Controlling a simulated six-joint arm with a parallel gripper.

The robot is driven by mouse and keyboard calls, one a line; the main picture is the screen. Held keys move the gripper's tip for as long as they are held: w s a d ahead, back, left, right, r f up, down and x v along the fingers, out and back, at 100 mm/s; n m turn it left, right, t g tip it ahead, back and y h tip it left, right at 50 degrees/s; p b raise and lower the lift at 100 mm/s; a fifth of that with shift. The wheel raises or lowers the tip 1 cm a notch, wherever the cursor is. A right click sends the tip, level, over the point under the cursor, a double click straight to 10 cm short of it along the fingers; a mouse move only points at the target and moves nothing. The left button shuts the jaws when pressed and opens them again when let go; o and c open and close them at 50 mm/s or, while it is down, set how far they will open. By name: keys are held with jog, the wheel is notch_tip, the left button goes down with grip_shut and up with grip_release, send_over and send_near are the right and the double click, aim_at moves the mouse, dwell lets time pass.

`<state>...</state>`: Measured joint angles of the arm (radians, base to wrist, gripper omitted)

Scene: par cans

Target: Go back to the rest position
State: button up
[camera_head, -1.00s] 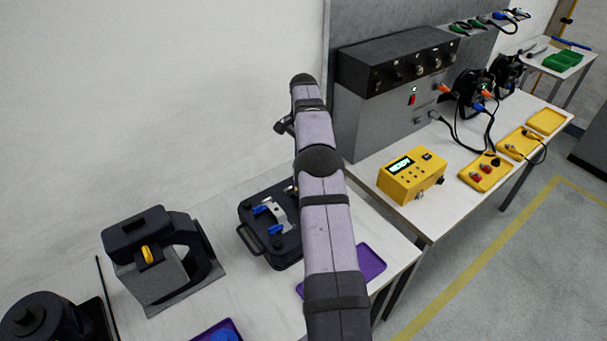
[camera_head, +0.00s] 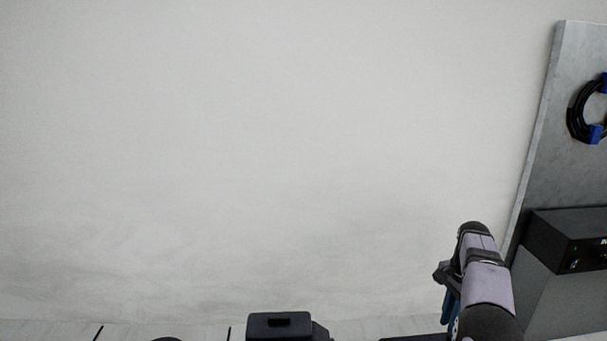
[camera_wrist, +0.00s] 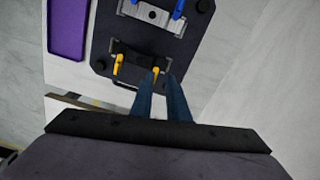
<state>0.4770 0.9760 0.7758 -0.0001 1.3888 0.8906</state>
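My gripper (camera_wrist: 162,82) shows in the wrist view as two dark blue fingers with a narrow gap between their tips and nothing visible held. The fingers point towards the edge of a black fixture board (camera_wrist: 101,45), which lies on the white table. A yellow handle (camera_wrist: 155,72) on the board appears close to the fingertips; I cannot tell how far below it is. Another yellow handle (camera_wrist: 118,66) is left of it. A blue handle (camera_wrist: 178,9) is at the top. In the head view, my arm is at the lower right with blue fingers partly hidden.
A purple tray (camera_wrist: 68,30) lies left of the board. In the head view, a grey cabinet with a black control box (camera_head: 565,238) stands right of my arm. A black device (camera_head: 279,326) shows at the bottom edge. A coiled cable (camera_head: 580,112) hangs on the panel.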

jog(key=s+a+r+n, duration=0.2)
jog(key=s+a+n, duration=0.25)
jog(key=a, duration=0.55)
jog(key=s+a+f+n, duration=0.2)
jog(key=s+a+n, duration=0.3)
jog(key=s+a, duration=0.3)
jog(key=s+a+f+n, duration=0.2)
jog(key=s+a+n, duration=0.4)
jog(key=s, duration=1)
jog(key=shift+s+a+f, duration=0.15)
jog(key=shift+a+f, duration=0.05)
jog(key=shift+a, duration=0.9)
